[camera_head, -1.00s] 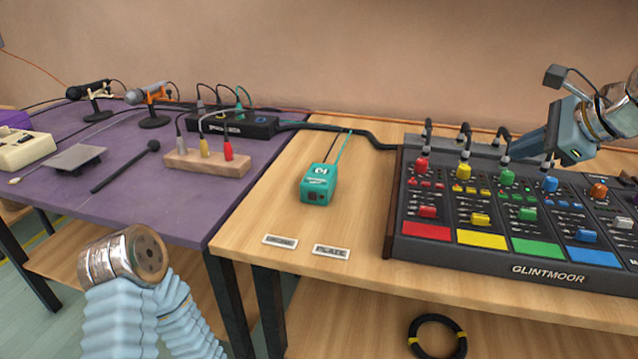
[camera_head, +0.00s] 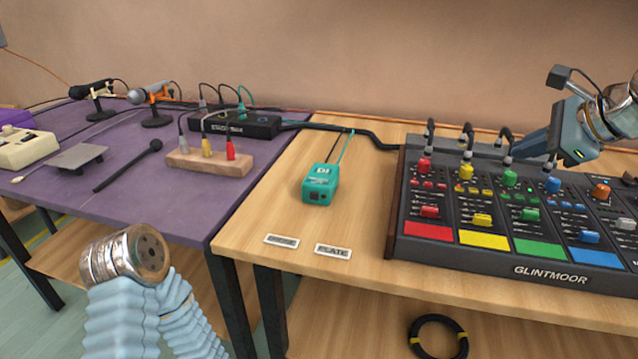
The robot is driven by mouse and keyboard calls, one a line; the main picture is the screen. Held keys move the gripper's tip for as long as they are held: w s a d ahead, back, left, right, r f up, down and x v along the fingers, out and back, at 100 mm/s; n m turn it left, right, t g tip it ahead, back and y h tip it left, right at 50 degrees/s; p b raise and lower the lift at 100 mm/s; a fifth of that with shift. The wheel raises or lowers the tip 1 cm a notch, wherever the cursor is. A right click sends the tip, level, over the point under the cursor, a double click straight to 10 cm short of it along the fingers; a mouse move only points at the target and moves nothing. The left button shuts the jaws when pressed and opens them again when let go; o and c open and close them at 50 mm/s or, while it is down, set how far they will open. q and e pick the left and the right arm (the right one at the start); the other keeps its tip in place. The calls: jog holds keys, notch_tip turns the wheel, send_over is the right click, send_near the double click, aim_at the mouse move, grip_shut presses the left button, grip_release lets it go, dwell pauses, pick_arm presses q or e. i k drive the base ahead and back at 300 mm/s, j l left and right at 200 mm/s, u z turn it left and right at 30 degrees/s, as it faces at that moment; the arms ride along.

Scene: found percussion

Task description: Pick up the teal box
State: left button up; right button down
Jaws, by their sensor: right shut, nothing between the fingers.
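The teal box (camera_head: 321,184) sits upright on the wooden table (camera_head: 270,215), left of the mixer. A thin teal cable runs from its back toward the black cable behind it. My right gripper (camera_head: 528,150) is at the upper right, over the back of the mixer and well to the right of the box. It is shut and holds nothing. My left arm shows at the lower left, in front of the tables, but its gripper fingers are not visible.
The mixer (camera_head: 515,270) with coloured knobs fills the table's right side. Two labels (camera_head: 332,251) lie near the front edge. The purple table (camera_head: 150,215) holds microphones, a black box (camera_head: 235,124) and a wooden block with plugs (camera_head: 208,163). Wood around the teal box is clear.

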aim_at(323, 178)
jog(key=k, duration=1)
